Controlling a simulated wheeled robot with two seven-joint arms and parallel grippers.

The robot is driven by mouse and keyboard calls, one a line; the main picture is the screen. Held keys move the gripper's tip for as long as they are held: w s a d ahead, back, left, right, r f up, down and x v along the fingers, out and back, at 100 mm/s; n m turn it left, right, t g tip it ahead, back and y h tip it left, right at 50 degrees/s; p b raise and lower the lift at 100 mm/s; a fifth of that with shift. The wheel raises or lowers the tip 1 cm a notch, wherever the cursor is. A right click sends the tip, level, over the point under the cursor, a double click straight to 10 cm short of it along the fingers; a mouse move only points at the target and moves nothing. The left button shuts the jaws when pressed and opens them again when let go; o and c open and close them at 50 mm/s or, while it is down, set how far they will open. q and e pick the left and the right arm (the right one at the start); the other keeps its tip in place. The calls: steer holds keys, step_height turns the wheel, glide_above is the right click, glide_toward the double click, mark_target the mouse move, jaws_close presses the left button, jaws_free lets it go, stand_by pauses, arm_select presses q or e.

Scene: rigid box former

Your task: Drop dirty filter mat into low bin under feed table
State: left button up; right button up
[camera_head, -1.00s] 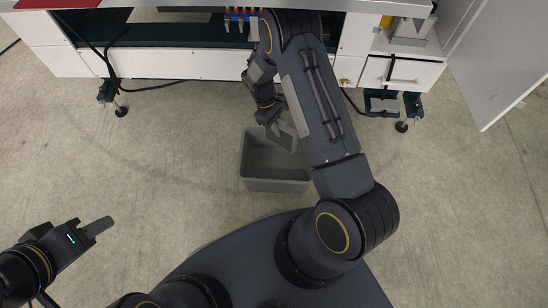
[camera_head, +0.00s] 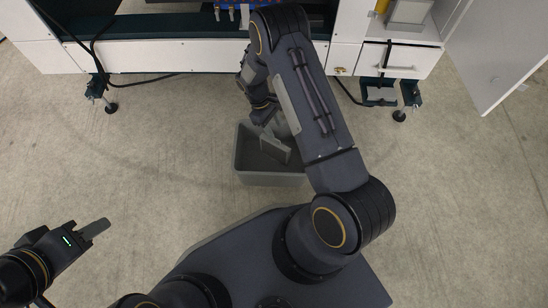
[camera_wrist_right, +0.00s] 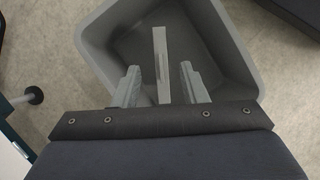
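The filter mat (camera_head: 274,148) is a thin grey panel, seen at the low grey bin (camera_head: 270,179), within its outline. In the right wrist view the mat (camera_wrist_right: 160,55) shows edge-on between the two fingers of my right gripper (camera_wrist_right: 160,84), with a gap on each side. My right gripper is open above the bin; in the head view it (camera_head: 272,127) is partly hidden by my arm. Whether the mat touches the bin floor I cannot tell. My left gripper (camera_head: 96,229) is at the lower left, away from the bin, seen side-on.
The white feed table (camera_head: 200,60) runs along the back on dark feet, with cables (camera_head: 95,50) hanging at its left. A white door panel (camera_head: 500,55) stands open at the right. The floor (camera_head: 150,150) left of the bin is clear.

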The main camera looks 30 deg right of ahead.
steer(key=shift+o, duration=0.4)
steer(key=p+v, duration=0.3)
steer(key=v, duration=0.4)
steer(key=shift+w+r, duration=0.2)
steer(key=shift+r, duration=0.15)
steer(key=shift+s, duration=0.1)
